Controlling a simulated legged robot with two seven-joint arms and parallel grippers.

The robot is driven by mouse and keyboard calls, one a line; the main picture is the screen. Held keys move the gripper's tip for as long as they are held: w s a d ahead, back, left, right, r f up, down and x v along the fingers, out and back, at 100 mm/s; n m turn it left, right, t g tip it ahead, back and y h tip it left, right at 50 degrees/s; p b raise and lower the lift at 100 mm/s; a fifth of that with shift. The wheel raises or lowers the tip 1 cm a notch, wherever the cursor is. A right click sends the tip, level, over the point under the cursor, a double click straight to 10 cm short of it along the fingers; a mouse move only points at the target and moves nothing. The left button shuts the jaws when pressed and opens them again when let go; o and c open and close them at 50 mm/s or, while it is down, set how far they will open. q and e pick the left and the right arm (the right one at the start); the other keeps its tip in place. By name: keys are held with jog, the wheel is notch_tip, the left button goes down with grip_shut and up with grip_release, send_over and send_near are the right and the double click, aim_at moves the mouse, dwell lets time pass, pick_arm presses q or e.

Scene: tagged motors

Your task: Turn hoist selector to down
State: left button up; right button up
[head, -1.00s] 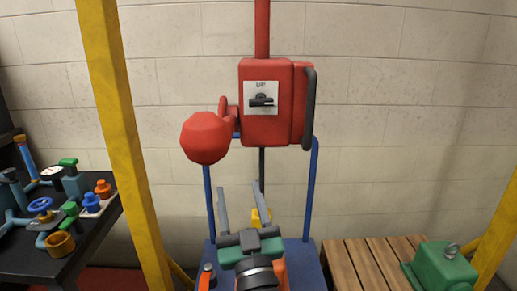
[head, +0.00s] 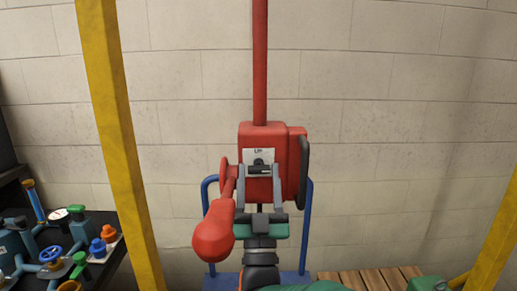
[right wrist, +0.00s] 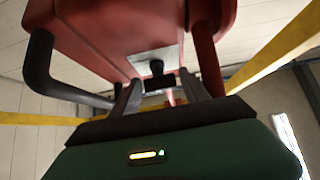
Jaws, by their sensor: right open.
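The hoist selector (head: 260,166) is a black knob with a horizontal bar on a white plate on the front of the red hoist box (head: 286,140). The plate's label above the knob reads "UP". My right gripper (head: 259,176) is open, with one finger on each side of the selector bar. Whether the fingers touch it cannot be told. In the right wrist view the selector (right wrist: 157,72) shows between the two grey fingertips (right wrist: 158,90), under the red box. My left gripper is not in view.
A red rounded lever (head: 213,230) hangs at the box's left, close to my right gripper. A black handle (head: 303,170) is on its right. Yellow posts (head: 118,140) stand at both sides. A dark table (head: 105,222) with valves is at left, wooden slats (head: 365,279) at lower right.

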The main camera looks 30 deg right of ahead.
jog(key=shift+w+d+r, duration=0.3)
jog(key=shift+w+r, duration=0.1)
jog(key=shift+r, duration=0.1)
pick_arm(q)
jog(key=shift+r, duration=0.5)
pick_arm(e)
jog(key=shift+f, duration=0.1)
jog(key=shift+c, duration=0.4)
jog(key=c, duration=1)
jog(key=shift+f+m+g+h+b, duration=0.15)
jog(key=shift+m+g+h+b, duration=0.25)
jog(key=shift+m+b, duration=0.45)
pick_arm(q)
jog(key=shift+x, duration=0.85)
pick_arm(e)
jog(key=shift+r, duration=0.2)
jog(key=o, duration=1.1)
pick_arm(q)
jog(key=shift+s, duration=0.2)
